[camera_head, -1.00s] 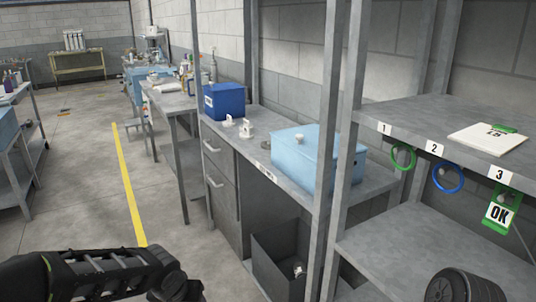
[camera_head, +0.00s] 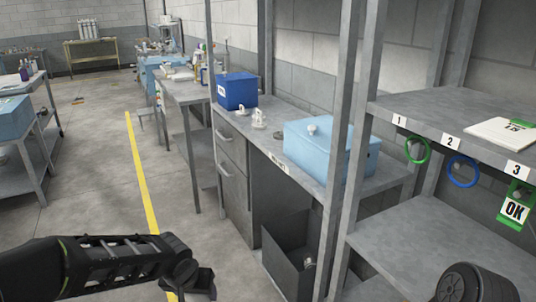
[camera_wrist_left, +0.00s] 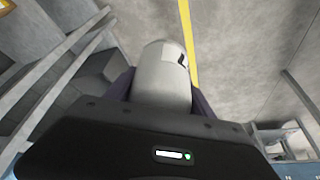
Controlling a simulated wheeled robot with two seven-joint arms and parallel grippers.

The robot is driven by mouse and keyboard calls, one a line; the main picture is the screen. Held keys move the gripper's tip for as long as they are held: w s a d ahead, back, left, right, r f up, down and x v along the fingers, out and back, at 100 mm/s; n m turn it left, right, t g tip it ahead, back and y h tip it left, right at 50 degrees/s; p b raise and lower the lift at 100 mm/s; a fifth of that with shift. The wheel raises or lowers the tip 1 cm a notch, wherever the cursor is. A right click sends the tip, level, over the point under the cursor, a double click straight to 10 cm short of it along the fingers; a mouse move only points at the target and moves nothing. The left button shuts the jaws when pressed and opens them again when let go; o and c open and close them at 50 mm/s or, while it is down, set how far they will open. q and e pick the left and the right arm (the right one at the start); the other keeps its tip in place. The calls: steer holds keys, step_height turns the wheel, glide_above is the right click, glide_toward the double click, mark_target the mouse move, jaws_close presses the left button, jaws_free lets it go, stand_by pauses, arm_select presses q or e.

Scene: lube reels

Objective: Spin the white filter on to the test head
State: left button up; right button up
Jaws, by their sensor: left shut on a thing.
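The white filter (camera_wrist_left: 162,78), a pale cylinder with a dark mark near its far end, is held in my left gripper (camera_wrist_left: 163,95) in the left wrist view. Dark fingers press on both its sides. In the head view my left arm reaches in from the lower left over the floor; the filter and fingers do not show there. Two small white fittings, one nearer (camera_head: 258,118) and one farther (camera_head: 240,111), stand on the grey bench (camera_head: 283,150). I cannot tell which is the test head.
A dark blue bin (camera_head: 237,90) stands farther back on the bench. Grey shelving (camera_head: 450,120) with a green ring (camera_head: 417,150) and a blue ring (camera_head: 463,172) fills the right. An open grey bin (camera_head: 290,265) stands below the bench. The aisle beside the yellow line (camera_head: 143,180) is clear.

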arm_select(q)
steer(key=f, duration=0.1)
steer(key=a+f+p, duration=0.1)
steer(key=f, duration=0.1)
steer(key=f+p, duration=0.1)
steer(key=shift+s+a+f, duration=0.25)
steer(key=shift+s+f, duration=0.05)
steer(key=shift+s, duration=0.05)
steer(key=f, duration=0.1)
steer(key=s+f+p, duration=0.1)
steer(key=f, duration=0.1)
steer(key=s+d+f, duration=0.1)
steer(key=shift+s+d+f, duration=0.1)
steer(key=shift+s+f, duration=0.05)
steer(key=shift+f, duration=0.05)
steer(key=shift+s+d+f, duration=0.2)
steer(key=shift+s+f, duration=0.15)
steer(key=shift+f, duration=0.2)
